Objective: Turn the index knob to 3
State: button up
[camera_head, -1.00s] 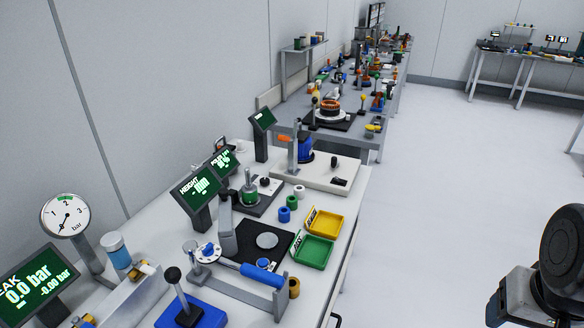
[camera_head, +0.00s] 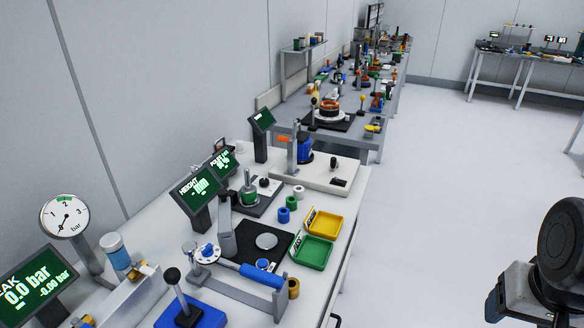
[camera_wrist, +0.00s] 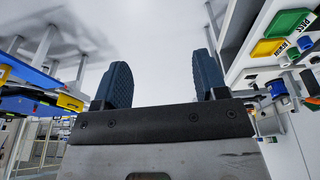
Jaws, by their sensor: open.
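A round white dial with blue parts (camera_head: 208,253) stands on a grey bench fixture in the head view. It looks like the index knob, but its numbers and setting are too small to read. My gripper (camera_wrist: 163,80) is open and empty in the wrist view, its two dark ribbed fingers wide apart. The wrist view does not clearly show the dial. In the head view only part of my arm shows at the lower right, well away from the bench, and the fingertips are not visible.
A blue-handled bar (camera_head: 262,276) lies just right of the dial, and a black-knobbed lever on a blue base (camera_head: 207,317) stands in front. A green bin (camera_head: 315,252) and a yellow bin (camera_head: 324,223) sit near the bench edge. The floor (camera_head: 430,200) beside the bench is clear.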

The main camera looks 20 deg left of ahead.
jog(key=w+a+r+n, duration=0.35)
jog(key=w+a, duration=0.35)
jog(key=w, duration=0.4)
jog(key=w+a+r+n+t, duration=0.1)
jog(key=w+a+r+n, duration=0.25)
jog(key=w+a, duration=0.55)
jog(key=w+a+r+n, duration=0.2)
jog(key=w+a+r, duration=0.25)
jog(key=w, duration=0.75)
jog(key=w+a+f+n, duration=0.3)
jog(key=w+a, duration=0.2)
jog(key=a, duration=0.7)
jog(key=w+a+f+n, duration=0.3)
jog(key=w+a, duration=0.2)
jog(key=a, duration=0.8)
jog(key=w+a+f+n+t+h, duration=0.1)
jog(key=w+a, duration=0.5)
jog(key=a, duration=0.7)
notch_tip(320, 180, down, 2)
jog(key=shift+w+a+f+n, duration=0.1)
jog(key=shift+n, duration=0.8)
jog(key=s+a+f+g+h, duration=0.1)
jog(key=a+f, duration=0.3)
jog(key=f, duration=0.5)
jog(key=s+a+f+g+h, duration=0.2)
jog(key=a+f, duration=0.3)
jog(key=f, duration=0.4)
jog(key=shift+a+f+n+g, duration=0.2)
jog(key=shift+a+n+g, duration=0.1)
jog(key=shift+g, duration=0.4)
